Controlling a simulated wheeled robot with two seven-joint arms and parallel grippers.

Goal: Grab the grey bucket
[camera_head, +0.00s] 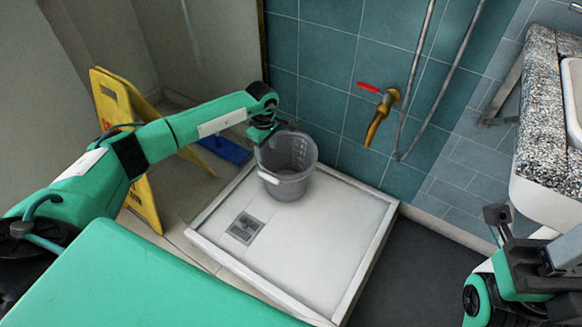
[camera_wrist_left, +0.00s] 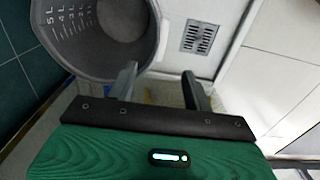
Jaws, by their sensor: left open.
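The grey bucket (camera_head: 294,187) stands upright in the back corner of the white shower tray (camera_head: 335,222), with its open top facing up. My left gripper (camera_head: 266,134) is at the bucket's left rear rim in the head view, partly hidden by its own wrist. In the left wrist view, the bucket (camera_wrist_left: 105,45) shows measuring marks inside. My left gripper (camera_wrist_left: 160,76) is open there, with one finger overlapping the bucket's edge and the other outside it. I cannot tell whether it touches. My right gripper (camera_head: 507,232) is at the lower right, away from the bucket; its jaw opening is unclear.
A floor drain (camera_head: 244,228) lies in the tray. A brass tap with a red handle (camera_head: 380,112) sticks out from the tiled wall. A yellow folding sign (camera_head: 142,203) stands left, beside a blue object (camera_head: 224,148). A speckled counter with a basin (camera_head: 541,115) is right.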

